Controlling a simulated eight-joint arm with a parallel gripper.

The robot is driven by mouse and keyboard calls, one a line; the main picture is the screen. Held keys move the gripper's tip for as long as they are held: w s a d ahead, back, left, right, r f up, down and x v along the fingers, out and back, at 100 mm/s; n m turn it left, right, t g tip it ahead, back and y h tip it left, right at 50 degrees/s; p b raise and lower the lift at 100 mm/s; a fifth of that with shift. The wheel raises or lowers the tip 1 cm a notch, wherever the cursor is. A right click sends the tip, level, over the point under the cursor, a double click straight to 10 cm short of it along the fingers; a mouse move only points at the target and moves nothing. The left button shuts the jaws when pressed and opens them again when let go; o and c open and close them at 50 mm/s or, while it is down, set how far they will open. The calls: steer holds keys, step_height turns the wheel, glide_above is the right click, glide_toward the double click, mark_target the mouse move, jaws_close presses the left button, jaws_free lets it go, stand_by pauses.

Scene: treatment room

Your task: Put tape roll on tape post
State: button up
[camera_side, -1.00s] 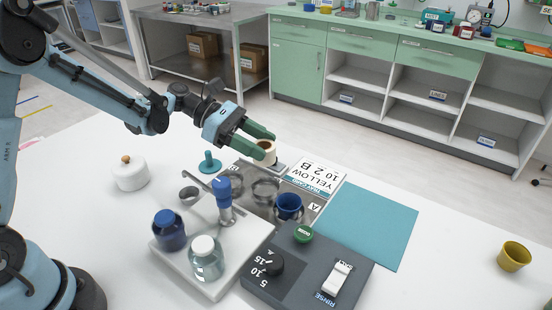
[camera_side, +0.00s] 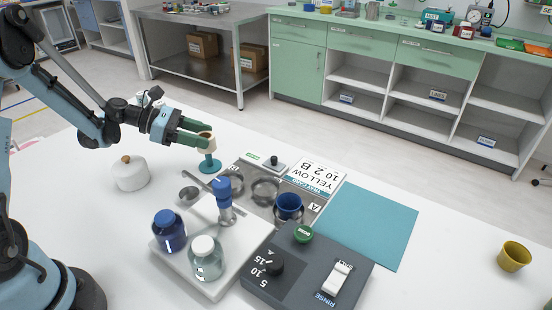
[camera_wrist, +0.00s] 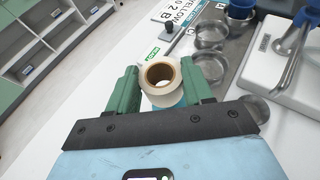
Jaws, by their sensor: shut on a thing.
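The tape roll (camera_side: 206,142) is cream with a brown core. My gripper (camera_side: 205,142) is shut on it, with a green finger on each side. The tape post (camera_side: 210,165) is teal with a round base and stands on the white table. In the side view the roll is right over the post and hides its top; I cannot tell whether the post is inside the core. In the wrist view the roll (camera_wrist: 160,77) sits between the fingers (camera_wrist: 161,92), and a bit of teal post (camera_wrist: 172,103) shows below it.
A white lidded jar (camera_side: 130,174) stands left of the post. To the right is a metal tray (camera_side: 236,178) with round bowls, a blue cup (camera_side: 288,206) and a yellow-titled card (camera_side: 316,176). A white stand with bottles (camera_side: 205,257) is in front.

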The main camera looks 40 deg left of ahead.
steer(key=shift+f, duration=2.15)
steer(key=shift+f, duration=0.55)
steer(key=o, duration=0.7)
steer(key=shift+o, duration=0.2)
steer(key=shift+v, duration=5.5)
steer(key=shift+d+r, duration=0.1)
